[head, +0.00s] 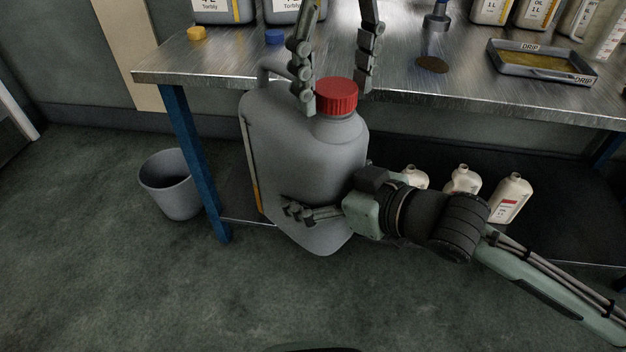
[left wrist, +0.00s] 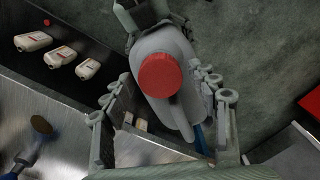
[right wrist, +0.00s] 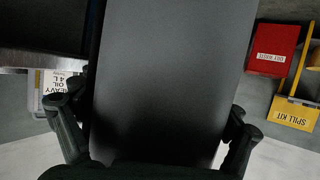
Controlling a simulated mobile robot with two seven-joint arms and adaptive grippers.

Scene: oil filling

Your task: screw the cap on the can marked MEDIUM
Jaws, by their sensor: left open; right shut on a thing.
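A large grey can (head: 290,150) is held in front of the table; no MEDIUM marking shows on its visible sides. A red cap (head: 337,96) sits on its neck; how tightly it is screwed I cannot tell. My left gripper (head: 335,92) is open, with its fingers on either side of the cap. In the left wrist view the red cap (left wrist: 160,75) lies between the open fingers, with gaps at both sides. My right gripper (right wrist: 160,105) is shut on the can's body, which fills the middle of the right wrist view.
The metal table (head: 400,85) carries a yellow cap (head: 197,33), a blue cap (head: 275,37), a drip tray (head: 540,66) and several containers. A brown spot (head: 432,65) lies on it. Cream bottles (head: 511,195) stand below. A grey bin (head: 171,186) stands left; the front floor is clear.

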